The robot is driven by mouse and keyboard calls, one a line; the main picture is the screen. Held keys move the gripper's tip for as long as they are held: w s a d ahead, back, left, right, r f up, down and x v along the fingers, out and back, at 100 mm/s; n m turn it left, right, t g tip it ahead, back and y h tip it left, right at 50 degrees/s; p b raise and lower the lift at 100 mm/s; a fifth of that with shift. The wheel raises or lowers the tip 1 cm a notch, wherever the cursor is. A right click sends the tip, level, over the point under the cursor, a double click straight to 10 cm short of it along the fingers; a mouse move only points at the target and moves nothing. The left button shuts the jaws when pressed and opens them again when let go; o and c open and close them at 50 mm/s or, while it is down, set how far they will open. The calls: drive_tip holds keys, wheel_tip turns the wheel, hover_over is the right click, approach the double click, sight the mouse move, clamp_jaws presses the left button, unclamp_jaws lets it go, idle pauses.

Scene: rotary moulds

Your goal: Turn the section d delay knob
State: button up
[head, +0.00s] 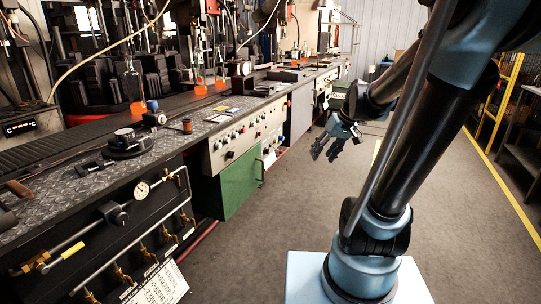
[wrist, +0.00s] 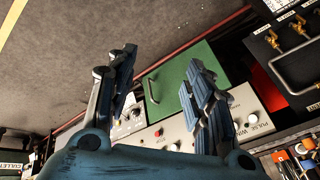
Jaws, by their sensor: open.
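My gripper (head: 326,152) hangs open and empty over the aisle in the head view, to the right of the bench fronts. In the wrist view my gripper's two fingers (wrist: 163,68) stand wide apart, with nothing between them. A pale control panel (head: 235,142) with several small dark knobs and buttons is set in the bench front. I cannot tell which knob is the section d delay knob.
A green cabinet door (head: 242,186) with a handle lies below the panel; the green door (wrist: 178,88) also shows in the wrist view. A black panel with brass valves and a gauge (head: 142,190) is at front left. The grey floor (head: 265,235) is clear.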

drive_tip(key=w+a+f+n+y, duration=0.1)
drive_tip(key=w+a+n+y, duration=0.15)
drive_tip(key=w, duration=0.75)
drive_tip(key=w+a+f+n+t+y, duration=0.1)
drive_tip(key=w+a+f+y, duration=0.15)
drive_tip(key=w, duration=0.75)
drive_tip(key=w+a+n+y, duration=0.2)
drive_tip(key=w+a, duration=0.1)
drive_tip(key=w, duration=0.7)
drive_tip(key=n+t+y, duration=0.3)
drive_tip(key=n+y, duration=0.2)
drive_tip(key=y, duration=0.1)
approach(269, 152)
drive_tip(key=x, duration=0.9)
drive_tip(key=shift+w, duration=0.4)
drive_tip(key=c, duration=1)
